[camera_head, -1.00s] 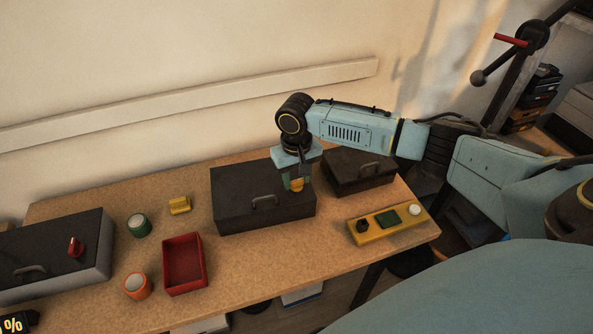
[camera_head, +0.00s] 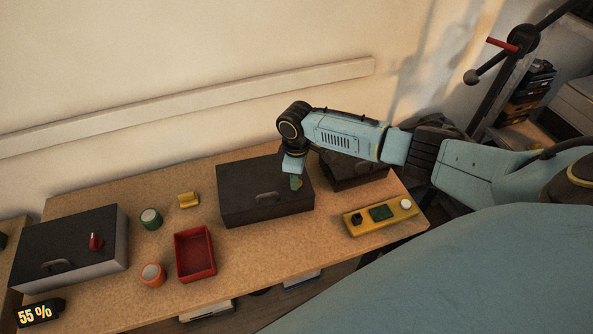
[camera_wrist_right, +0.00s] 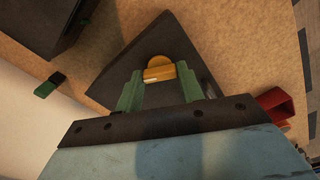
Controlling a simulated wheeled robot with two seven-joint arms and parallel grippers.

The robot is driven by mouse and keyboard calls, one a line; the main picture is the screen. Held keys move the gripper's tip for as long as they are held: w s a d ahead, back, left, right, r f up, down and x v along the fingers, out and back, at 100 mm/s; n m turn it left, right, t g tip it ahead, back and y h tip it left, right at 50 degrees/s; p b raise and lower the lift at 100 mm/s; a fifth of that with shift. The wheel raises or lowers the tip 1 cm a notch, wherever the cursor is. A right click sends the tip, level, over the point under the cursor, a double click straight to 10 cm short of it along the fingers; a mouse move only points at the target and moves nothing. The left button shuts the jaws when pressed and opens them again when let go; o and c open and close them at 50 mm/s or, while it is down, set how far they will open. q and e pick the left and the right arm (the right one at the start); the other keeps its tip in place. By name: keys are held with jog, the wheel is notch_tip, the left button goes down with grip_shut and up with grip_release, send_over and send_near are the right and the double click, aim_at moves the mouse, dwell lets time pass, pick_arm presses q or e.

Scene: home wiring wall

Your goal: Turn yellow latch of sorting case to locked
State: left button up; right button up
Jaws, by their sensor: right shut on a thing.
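The dark sorting case (camera_head: 240,190) stands at the middle back of the table, with a grey handle (camera_head: 267,197) at its front. Its yellow latch (camera_wrist_right: 160,72) is on the lid and shows between my green fingers in the right wrist view. In the head view the latch is mostly hidden by the gripper. My right gripper (camera_head: 296,183) points down at the right part of the lid and is shut on the latch; it also shows in the right wrist view (camera_wrist_right: 158,82). My left gripper is not in view.
A second dark case (camera_head: 360,172) stands close to the right, behind the arm. A yellow button panel (camera_head: 395,222) lies in front of it.

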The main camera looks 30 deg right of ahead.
jog(key=n, duration=0.4)
jog(key=shift+n+p, duration=0.35)
jog(key=shift+n, duration=0.05)
dwell(0.4)
jog(key=o, duration=1)
notch_tip(320, 180, up, 14)
jog(key=shift+f, duration=0.25)
